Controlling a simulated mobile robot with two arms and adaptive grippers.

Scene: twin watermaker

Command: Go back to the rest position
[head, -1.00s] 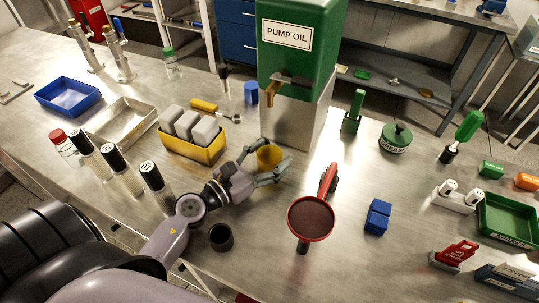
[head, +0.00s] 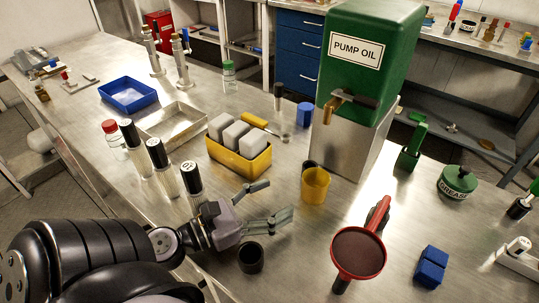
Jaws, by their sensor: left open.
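My left gripper (head: 276,203) is over the front of the metal bench (head: 300,252). Its two fingers are spread apart with nothing between them. A yellow cup (head: 315,186) stands upright on the bench, a little beyond and to the right of the fingertips, apart from them. The green PUMP OIL tank (head: 368,55) stands on its metal stand (head: 350,140) behind the cup, with a brass tap (head: 338,105) at its front. My right gripper is not in view.
A black cup (head: 251,258) stands just below the left gripper. A yellow bin (head: 240,160) with grey blocks and several black-capped bottles (head: 163,166) stand left of it. A red-rimmed round funnel-like item (head: 358,252) and a blue block (head: 431,267) lie right.

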